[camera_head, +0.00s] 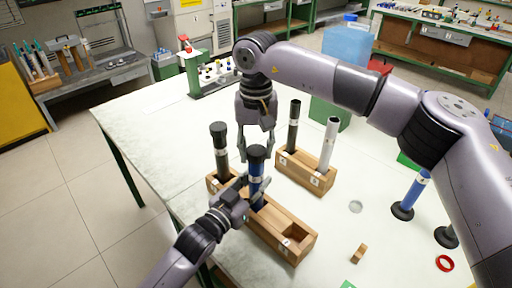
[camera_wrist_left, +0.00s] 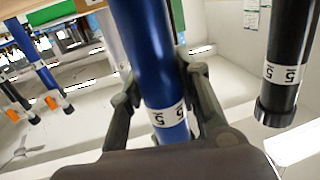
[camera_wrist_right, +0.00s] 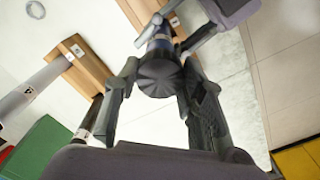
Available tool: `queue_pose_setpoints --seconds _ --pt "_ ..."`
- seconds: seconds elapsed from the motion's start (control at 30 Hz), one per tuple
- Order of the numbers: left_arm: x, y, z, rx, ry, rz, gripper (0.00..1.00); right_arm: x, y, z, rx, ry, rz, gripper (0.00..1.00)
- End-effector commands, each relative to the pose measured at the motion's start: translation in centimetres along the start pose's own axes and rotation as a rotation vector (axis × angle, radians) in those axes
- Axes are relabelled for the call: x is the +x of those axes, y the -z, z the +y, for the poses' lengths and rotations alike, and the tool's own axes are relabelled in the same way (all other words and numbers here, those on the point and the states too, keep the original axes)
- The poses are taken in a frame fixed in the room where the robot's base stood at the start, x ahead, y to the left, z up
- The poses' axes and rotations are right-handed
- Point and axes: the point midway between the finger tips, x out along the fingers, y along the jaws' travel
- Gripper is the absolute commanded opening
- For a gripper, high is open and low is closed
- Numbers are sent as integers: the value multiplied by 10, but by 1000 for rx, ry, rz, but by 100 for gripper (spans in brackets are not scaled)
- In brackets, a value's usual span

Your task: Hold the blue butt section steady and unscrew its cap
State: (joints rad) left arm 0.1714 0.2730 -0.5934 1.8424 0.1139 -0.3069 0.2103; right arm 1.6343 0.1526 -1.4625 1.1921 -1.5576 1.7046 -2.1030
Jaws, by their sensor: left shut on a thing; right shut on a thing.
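The blue butt section (camera_head: 257,191) stands upright in the front wooden holder (camera_head: 273,237), with its black cap (camera_head: 257,153) on top. My left gripper (camera_head: 245,187) is shut on the blue tube; the left wrist view shows its fingers on both sides of the blue tube (camera_wrist_left: 150,55), near a white label marked 5. My right gripper (camera_head: 257,150) reaches down from above and is shut on the cap. In the right wrist view the ridged cap (camera_wrist_right: 159,75) sits between the fingertips. The cap's joint with the tube is too small to judge.
A black rod (camera_head: 221,155) stands in the same holder, left of the blue one. A rear holder (camera_head: 306,174) bears a black rod (camera_head: 294,125) and a grey rod (camera_head: 328,145). Another blue rod (camera_head: 412,193) stands at right, near a red ring (camera_head: 445,263) and a small wooden block (camera_head: 359,253).

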Motion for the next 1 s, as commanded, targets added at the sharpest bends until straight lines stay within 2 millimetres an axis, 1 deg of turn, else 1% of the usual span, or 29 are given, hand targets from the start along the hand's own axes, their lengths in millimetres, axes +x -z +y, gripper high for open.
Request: queue_pose_setpoints --seconds 0.53,1.0 --pt "0 -1 0 -1 1 -2 0 -1 0 0 1 0 1 4" --pt "0 -1 0 -1 1 -2 0 -16 0 0 0 0 1 4"
